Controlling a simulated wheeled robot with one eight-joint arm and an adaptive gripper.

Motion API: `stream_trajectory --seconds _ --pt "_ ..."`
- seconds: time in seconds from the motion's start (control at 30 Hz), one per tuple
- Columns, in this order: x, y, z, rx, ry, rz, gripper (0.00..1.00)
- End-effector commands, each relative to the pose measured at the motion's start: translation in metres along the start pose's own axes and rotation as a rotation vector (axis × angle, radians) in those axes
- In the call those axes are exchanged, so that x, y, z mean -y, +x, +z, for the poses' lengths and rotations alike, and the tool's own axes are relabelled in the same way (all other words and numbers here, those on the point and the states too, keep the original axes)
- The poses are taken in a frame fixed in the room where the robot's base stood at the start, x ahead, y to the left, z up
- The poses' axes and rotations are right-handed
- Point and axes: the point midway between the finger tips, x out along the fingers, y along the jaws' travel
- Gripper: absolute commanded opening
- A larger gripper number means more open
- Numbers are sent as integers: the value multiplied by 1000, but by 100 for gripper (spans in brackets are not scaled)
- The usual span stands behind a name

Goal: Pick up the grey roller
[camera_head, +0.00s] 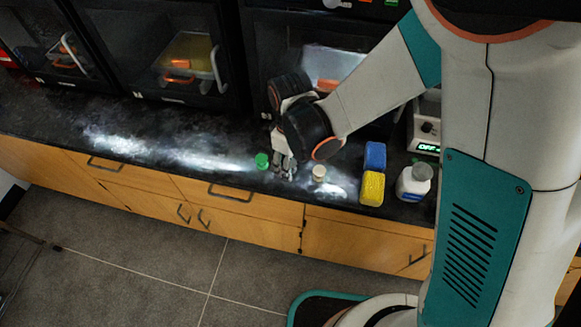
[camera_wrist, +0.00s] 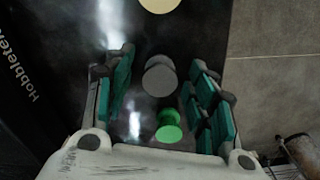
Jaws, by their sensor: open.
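The grey roller (camera_wrist: 160,77) is a short grey cylinder between the fingers of my gripper (camera_wrist: 158,66) in the wrist view. Dark gaps show between it and the teal finger pads on both sides. My gripper is open and points down over the black counter. In the head view my gripper (camera_head: 284,166) is low near the counter's front edge, between a green cylinder and a cream one. The roller is hard to make out there, among the fingers.
The green cylinder (camera_head: 262,160) stands close left of my gripper and the cream cylinder (camera_head: 319,172) close right. Blue (camera_head: 375,155) and yellow (camera_head: 372,188) blocks and a white bottle (camera_head: 413,183) stand further right. Dark-framed machines (camera_head: 175,60) line the back. The counter's left is clear.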

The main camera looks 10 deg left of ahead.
Motion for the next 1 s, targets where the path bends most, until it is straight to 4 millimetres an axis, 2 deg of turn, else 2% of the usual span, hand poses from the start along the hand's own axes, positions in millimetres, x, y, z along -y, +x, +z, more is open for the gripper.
stream_trajectory --seconds 0.03,0.27,0.4,0.43,0.83,1.0 --pt "0 5 0 0 0 0 51" --pt "0 4 0 0 0 0 49" --pt "0 4 0 0 0 0 18" --pt "0 4 0 0 0 0 13" --pt "0 3 0 0 0 0 13" --pt "0 -7 0 0 0 0 13"
